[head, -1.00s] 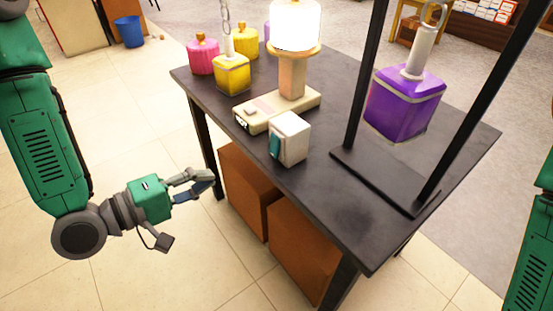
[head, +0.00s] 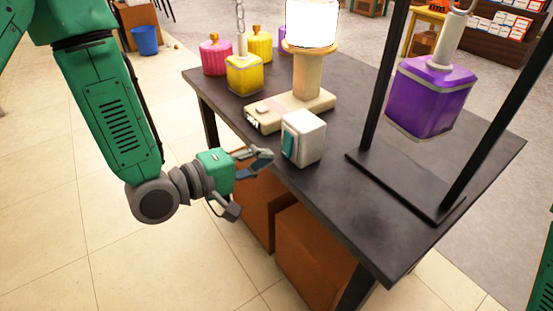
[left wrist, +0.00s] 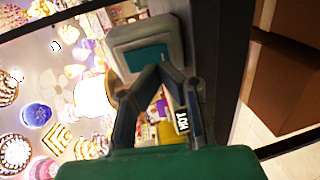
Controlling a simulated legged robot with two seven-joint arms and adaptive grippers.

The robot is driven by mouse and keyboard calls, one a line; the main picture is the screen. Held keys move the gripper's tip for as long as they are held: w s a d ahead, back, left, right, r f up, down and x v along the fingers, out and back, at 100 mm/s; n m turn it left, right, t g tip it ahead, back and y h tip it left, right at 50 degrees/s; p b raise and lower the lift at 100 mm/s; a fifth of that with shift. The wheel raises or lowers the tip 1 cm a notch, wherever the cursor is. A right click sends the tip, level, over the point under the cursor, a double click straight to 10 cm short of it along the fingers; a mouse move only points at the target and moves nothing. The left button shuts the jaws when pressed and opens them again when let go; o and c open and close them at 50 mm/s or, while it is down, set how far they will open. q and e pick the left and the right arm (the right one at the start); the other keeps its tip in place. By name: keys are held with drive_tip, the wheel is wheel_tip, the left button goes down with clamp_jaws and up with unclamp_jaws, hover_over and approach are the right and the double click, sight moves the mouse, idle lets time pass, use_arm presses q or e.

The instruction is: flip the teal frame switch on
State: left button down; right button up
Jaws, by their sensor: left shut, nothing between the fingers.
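The switch is a small white box with a teal frame (head: 289,143) on its left-facing side. It stands at the near left edge of the dark table, in front of the lamp base. My left gripper (head: 267,158) is shut and empty, just left of the teal frame and near the table edge; whether it touches the box I cannot tell. In the left wrist view the teal frame (left wrist: 147,58) lies just beyond the fingertips (left wrist: 160,70). The rocker's position is too small to tell. My right gripper is out of view; only a green arm part shows at the right edge.
A lit lamp (head: 308,72) stands on a cream base behind the switch. A black stand (head: 400,187) with a hanging purple block (head: 432,98) is to the right. Yellow and pink containers stand at the back left. Brown boxes (head: 310,255) sit under the table (head: 390,245).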

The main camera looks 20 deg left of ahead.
sight(285, 152)
use_arm(q)
drive_tip(key=shift+b+x, duration=0.3)
drive_tip(key=shift+x, duration=1.35)
drive_tip(key=shift+d+f+b, duration=0.15)
drive_tip(key=shift+f+b, duration=0.05)
drive_tip(key=shift+b, duration=0.2)
drive_tip(key=shift+t, duration=0.3)
drive_tip(key=shift+w+r, duration=0.1)
